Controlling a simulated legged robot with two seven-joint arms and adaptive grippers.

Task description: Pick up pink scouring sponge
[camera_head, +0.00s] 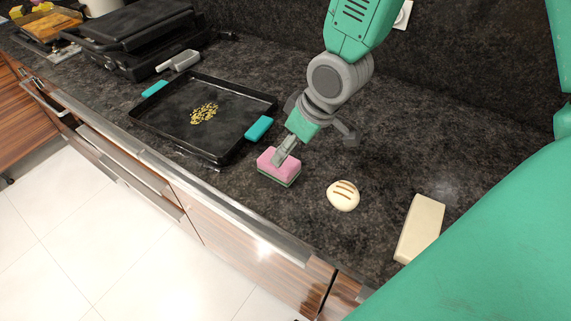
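The pink scouring sponge (268,160) lies on the dark counter in the middle of the head view. It is a pink block with a green scouring layer underneath. My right gripper (287,149) comes down from above, and its grey fingertip parts overlap the top of the sponge. I cannot tell whether the fingers are closed on it or only at it, since the gripper's own parts hide the far side. The sponge appears to rest on the counter. My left gripper is not in view.
A black tray (160,119) with teal handles and yellow bits stands left of the sponge. A round striped bun (343,196) and a pale block (421,229) lie to the right. A black grill (135,35) is at the back left. The counter edge (240,215) runs close in front.

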